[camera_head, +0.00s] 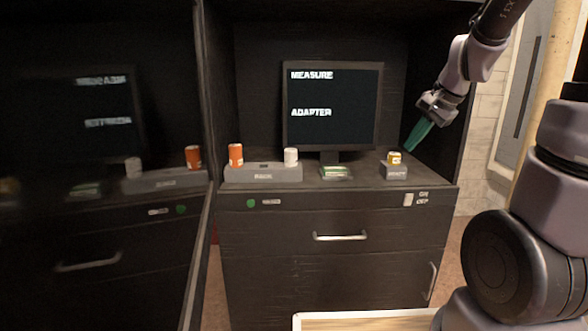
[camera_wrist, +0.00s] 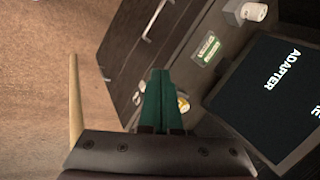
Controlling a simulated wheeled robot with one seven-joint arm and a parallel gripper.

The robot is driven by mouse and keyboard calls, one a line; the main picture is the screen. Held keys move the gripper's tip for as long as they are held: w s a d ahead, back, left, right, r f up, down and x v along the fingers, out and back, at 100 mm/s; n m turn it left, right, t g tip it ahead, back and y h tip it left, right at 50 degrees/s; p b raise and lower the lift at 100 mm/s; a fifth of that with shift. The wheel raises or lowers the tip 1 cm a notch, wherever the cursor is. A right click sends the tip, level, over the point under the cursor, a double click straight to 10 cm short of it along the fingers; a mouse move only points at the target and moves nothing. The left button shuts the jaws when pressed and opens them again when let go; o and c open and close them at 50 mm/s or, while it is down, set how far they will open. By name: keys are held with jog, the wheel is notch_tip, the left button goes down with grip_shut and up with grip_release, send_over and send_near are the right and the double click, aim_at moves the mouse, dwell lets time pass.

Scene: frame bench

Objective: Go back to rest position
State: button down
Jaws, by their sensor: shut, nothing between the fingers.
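My gripper (camera_head: 419,133) shows at the upper right of the head view, with green fingers pointing down and to the left. It is shut and empty. It hangs in the air near the right side of the cabinet, above and to the right of the small yellow-and-white container (camera_head: 394,158). In the wrist view the green fingers (camera_wrist: 161,82) lie together and partly cover the yellow-and-white container (camera_wrist: 183,102). The fingers appear apart from everything on the cabinet top.
A monitor (camera_head: 333,105) reading "MEASURE" and "ADAPTER" stands on the cabinet. An orange container (camera_head: 236,154) and a white container (camera_head: 291,156) are at a grey block (camera_head: 262,173). A green item (camera_head: 335,172) lies before the monitor.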

jog(key=s+a+r+n+t, duration=0.1)
jog(key=s+a+r+n, duration=0.1)
jog(key=s+r, duration=0.3)
jog(key=s+a+r+n+t, duration=0.1)
jog(key=s+a+r+n, duration=0.2)
jog(key=s, duration=0.8)
notch_tip(320, 180, up, 2)
jog(key=shift+s+a+r+n+h, duration=0.1)
jog(key=shift+s+a+n+h, duration=0.25)
jog(key=shift+n, duration=0.75)
jog(key=shift+d, duration=0.2)
